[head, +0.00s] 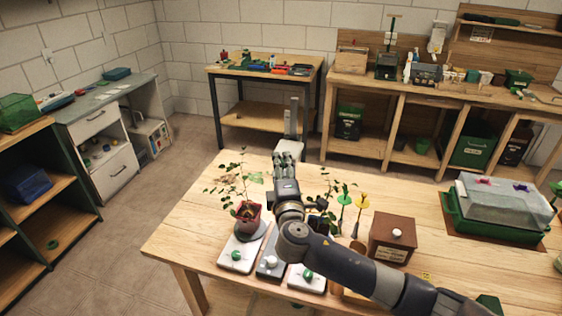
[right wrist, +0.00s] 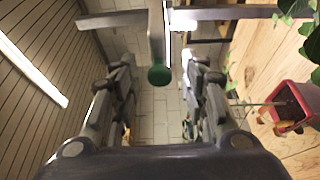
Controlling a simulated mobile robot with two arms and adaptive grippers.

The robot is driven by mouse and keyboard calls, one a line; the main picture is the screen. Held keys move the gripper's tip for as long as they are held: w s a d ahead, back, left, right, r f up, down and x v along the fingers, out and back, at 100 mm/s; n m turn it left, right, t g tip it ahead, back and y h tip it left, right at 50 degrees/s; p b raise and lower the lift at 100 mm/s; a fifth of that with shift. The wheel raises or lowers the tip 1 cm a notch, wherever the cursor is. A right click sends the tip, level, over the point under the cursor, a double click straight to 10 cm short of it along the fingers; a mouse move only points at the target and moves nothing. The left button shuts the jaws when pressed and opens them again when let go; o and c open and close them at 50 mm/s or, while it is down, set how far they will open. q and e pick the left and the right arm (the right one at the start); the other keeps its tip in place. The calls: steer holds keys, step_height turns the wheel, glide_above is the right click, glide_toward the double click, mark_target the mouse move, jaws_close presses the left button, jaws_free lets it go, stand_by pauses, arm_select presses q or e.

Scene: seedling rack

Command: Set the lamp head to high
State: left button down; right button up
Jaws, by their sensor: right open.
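A grey upright lamp post (head: 293,115) rises at the far edge of the wooden table in the head view. In the right wrist view a pale post (right wrist: 156,35) with a round green knob (right wrist: 159,75) shows, with a grey crossbar (right wrist: 225,13) near the top that may be the lamp head. My right gripper (head: 286,157) is at the post's lower part in the head view. Its fingers (right wrist: 163,90) are spread wide, with the green knob showing between them, and they hold nothing. I cannot tell the knob's exact distance. My left gripper is not in view.
A potted seedling in a red pot (head: 248,214) stands left of my right arm; the pot also shows in the right wrist view (right wrist: 290,106). Knobbed plates (head: 236,262) lie in front. A brown box (head: 393,249) and clear-lidded tray (head: 500,209) stand right.

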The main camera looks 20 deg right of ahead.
steer(key=shift+x, duration=0.9)
jaws_close()
steer(key=shift+r, duration=0.1)
